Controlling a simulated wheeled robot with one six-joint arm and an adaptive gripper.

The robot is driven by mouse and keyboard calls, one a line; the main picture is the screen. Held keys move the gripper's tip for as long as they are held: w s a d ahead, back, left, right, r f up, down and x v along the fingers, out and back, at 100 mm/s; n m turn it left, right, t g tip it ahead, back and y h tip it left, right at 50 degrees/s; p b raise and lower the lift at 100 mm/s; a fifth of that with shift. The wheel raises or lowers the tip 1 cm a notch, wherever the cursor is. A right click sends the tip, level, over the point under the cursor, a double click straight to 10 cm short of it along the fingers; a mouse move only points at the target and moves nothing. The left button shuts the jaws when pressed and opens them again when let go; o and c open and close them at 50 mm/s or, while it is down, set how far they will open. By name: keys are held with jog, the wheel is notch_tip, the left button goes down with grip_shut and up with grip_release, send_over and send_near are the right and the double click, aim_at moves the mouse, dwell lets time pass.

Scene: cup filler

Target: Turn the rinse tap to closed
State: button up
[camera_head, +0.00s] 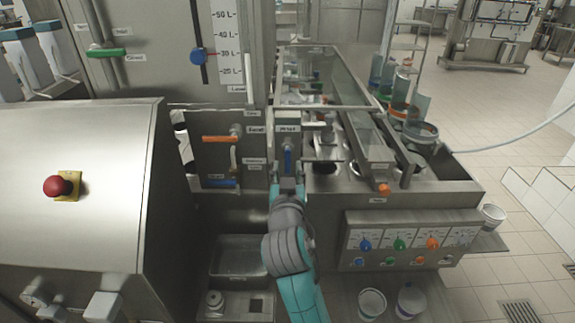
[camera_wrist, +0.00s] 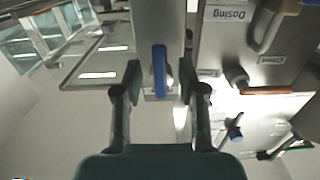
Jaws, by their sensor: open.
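The tap with a blue lever (camera_head: 288,158) is on the steel panel straight ahead of my gripper, under a small label that seems to read "Rinse". Its lever hangs upright, pointing down. In the wrist view the blue lever (camera_wrist: 160,72) stands between my two fingers, with a gap on each side. My gripper (camera_head: 287,183) is open and empty, just in front of and below the lever in the head view. In the wrist view my gripper (camera_wrist: 160,88) has one finger left and one right of the lever. The valve body behind the lever is partly hidden.
An orange-handled tap (camera_head: 218,138) is left of the blue one. A slanted steel housing with a red emergency button (camera_head: 57,186) is at the left. A control panel with coloured knobs (camera_head: 412,240) is at the right. White cups (camera_head: 371,302) stand at the front.

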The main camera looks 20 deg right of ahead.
jog(key=shift+x, duration=1.25)
grip_shut()
